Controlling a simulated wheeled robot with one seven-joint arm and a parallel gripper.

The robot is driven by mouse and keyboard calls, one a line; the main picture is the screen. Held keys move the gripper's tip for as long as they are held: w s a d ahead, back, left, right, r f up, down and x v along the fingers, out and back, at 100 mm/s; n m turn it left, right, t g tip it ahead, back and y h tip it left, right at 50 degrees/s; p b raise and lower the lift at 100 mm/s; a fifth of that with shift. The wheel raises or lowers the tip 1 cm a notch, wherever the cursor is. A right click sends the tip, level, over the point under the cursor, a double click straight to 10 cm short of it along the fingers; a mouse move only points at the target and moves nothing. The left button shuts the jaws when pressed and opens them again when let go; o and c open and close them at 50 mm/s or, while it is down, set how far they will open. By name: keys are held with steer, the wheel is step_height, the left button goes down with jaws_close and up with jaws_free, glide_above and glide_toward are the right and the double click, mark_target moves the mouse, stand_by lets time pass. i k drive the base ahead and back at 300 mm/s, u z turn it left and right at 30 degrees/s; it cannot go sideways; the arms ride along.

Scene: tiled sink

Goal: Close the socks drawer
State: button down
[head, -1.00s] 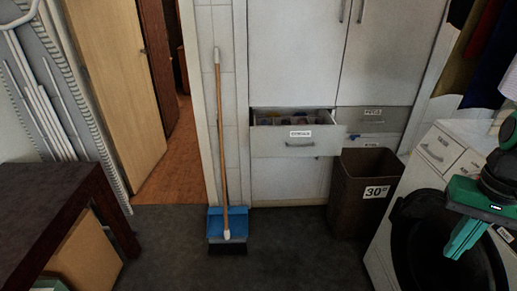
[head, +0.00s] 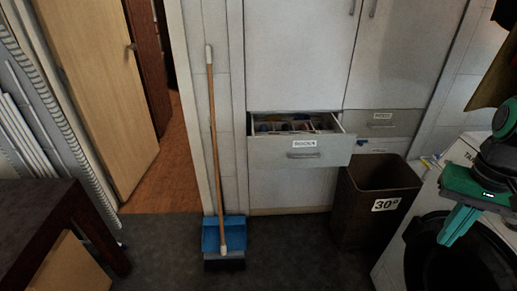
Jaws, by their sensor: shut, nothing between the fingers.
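The socks drawer (head: 270,153) is pulled out from the white cabinet in the head view. Its front carries a small label, which looks like it reads "SOCKS", and a metal bar handle. Several small rolled items lie inside it. My gripper (head: 452,246) is at the right edge, green, with its fingers shut and empty. It hangs in front of the washing machine, well to the right of the drawer and apart from it.
A brown bin (head: 352,224) marked 30 stands on the floor just right of the drawer, beside the washing machine (head: 397,262). A broom (head: 212,130) and blue dustpan (head: 222,236) stand left of the cabinet. A dark table (head: 45,228) is at left. Dark floor between is clear.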

mark_target(276, 148)
steer(key=i, duration=1.1)
